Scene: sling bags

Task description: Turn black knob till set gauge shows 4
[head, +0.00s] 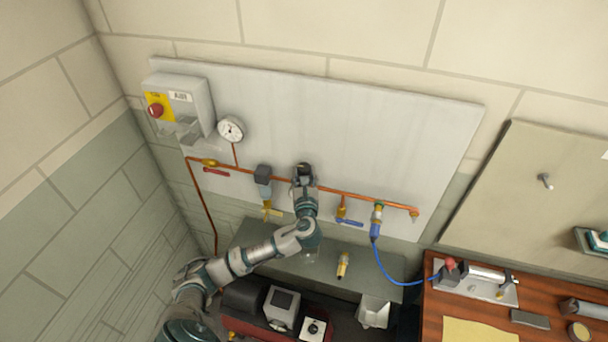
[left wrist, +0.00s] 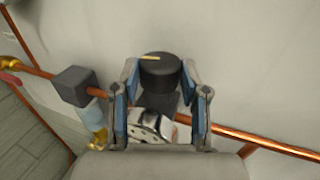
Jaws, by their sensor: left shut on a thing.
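The black knob (left wrist: 160,72) has a pale pointer line on top, aimed left in the left wrist view. It sits on a regulator on the copper pipe; in the head view the knob (head: 304,168) shows just above my left gripper (head: 304,178). My left gripper (left wrist: 167,80) is shut on the knob, with one finger on each side of it. The set gauge (left wrist: 151,126), a small round gauge with a white face, sits below the knob between the fingers. Its face is tilted and too small to read. My right gripper is not in view.
A larger white gauge (head: 231,129) and a grey box with a red button (head: 155,110) are at the panel's left. A grey-capped filter (head: 264,178) is left of my gripper. A blue hose (head: 390,268) hangs at right. A grey shelf (head: 375,284) lies below.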

